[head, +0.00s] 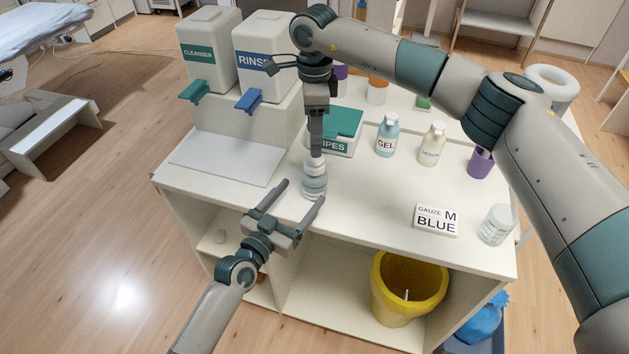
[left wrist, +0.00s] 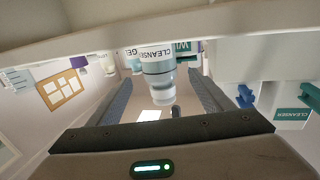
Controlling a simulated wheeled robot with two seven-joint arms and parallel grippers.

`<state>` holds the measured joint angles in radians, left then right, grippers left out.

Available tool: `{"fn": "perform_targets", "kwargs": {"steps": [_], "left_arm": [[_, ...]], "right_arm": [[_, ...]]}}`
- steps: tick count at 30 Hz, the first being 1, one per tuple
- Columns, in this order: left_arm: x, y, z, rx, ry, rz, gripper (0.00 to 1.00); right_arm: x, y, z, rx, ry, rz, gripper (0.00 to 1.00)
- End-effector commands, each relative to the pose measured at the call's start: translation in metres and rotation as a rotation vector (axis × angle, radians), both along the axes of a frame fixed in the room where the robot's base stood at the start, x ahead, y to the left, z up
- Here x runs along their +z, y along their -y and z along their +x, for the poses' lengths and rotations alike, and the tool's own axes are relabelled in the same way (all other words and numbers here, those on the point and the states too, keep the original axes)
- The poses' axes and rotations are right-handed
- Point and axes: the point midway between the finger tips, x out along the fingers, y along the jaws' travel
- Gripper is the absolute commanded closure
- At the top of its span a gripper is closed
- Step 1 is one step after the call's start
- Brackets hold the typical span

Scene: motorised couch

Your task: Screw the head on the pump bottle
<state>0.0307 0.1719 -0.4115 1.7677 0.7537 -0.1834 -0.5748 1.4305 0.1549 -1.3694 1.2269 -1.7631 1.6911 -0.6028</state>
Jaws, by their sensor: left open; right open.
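The pump bottle (head: 314,184), pale with a blue-grey band and a white top, stands upright near the counter's front edge. In the left wrist view it appears inverted, with a CLEANSER label (left wrist: 155,53) and a whitish top (left wrist: 163,96). My left gripper (head: 303,190) is open, with one finger on each side of the bottle; contact is not clear. My right gripper (head: 316,153) points straight down directly over the bottle's top. It is open but seen edge-on, so its finger gap is hidden. I cannot make out a separate pump head.
CLEANSER (head: 206,50) and RINSE (head: 262,62) dispensers stand back left. A wipes box (head: 345,122), GEL bottle (head: 387,135), lotion bottle (head: 433,144), purple cup (head: 480,163), gauze box (head: 436,220) and pale jar (head: 496,224) share the counter (head: 380,190). A yellow bin (head: 405,290) is below.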

Motion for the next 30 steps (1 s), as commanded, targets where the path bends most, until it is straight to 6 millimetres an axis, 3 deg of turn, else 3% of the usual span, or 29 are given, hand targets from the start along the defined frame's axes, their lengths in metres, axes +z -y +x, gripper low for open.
{"fn": "perform_targets", "kwargs": {"steps": [9, 15, 30], "left_arm": [[0.0, 0.028, 0.045, 0.0, 0.0, -0.001, 0.27], [0.0, 0.039, 0.064, 0.0, 0.0, 0.0, 0.27], [0.0, 0.043, 0.073, 0.0, -0.001, -0.001, 0.29]], "right_arm": [[0.0, 0.0, 0.0, 0.0, 0.0, 0.0, 0.43], [0.0, 0.0, 0.0, 0.0, 0.0, 0.0, 0.43], [0.0, 0.0, 0.0, 0.0, 0.0, 0.0, 0.43]]}}
